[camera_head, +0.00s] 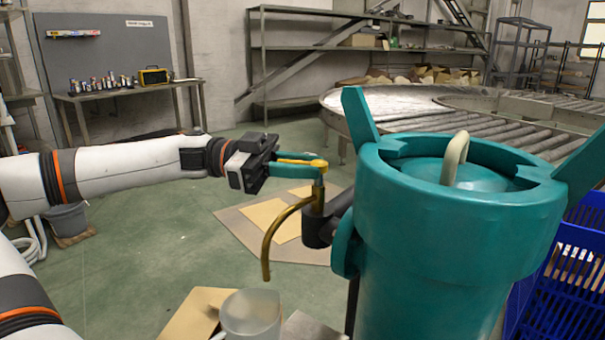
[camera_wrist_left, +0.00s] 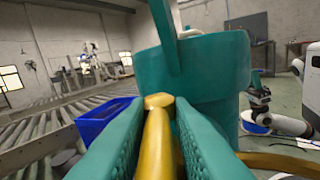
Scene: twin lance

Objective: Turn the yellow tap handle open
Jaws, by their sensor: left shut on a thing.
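The yellow tap handle (camera_head: 300,161) sits on top of the brass tap, whose curved spout (camera_head: 272,240) hangs down beside the big teal tank (camera_head: 450,250). My left gripper (camera_head: 312,170) has its teal fingers along the handle and is shut on it. The left wrist view shows the yellow handle (camera_wrist_left: 157,140) between the two ribbed fingers (camera_wrist_left: 150,130). A frosted mug (camera_head: 250,314) stands below the spout, slightly to its left. What looks like my right gripper (camera_wrist_left: 259,97) is small and dark in the left wrist view, beside the tank; its fingers are unclear.
Blue crates (camera_head: 570,275) stand right of the tank. A roller conveyor (camera_head: 480,125) runs behind it. Flat cardboard (camera_head: 268,216) lies on the green floor behind the tap. The floor left of it is mostly free below my left arm.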

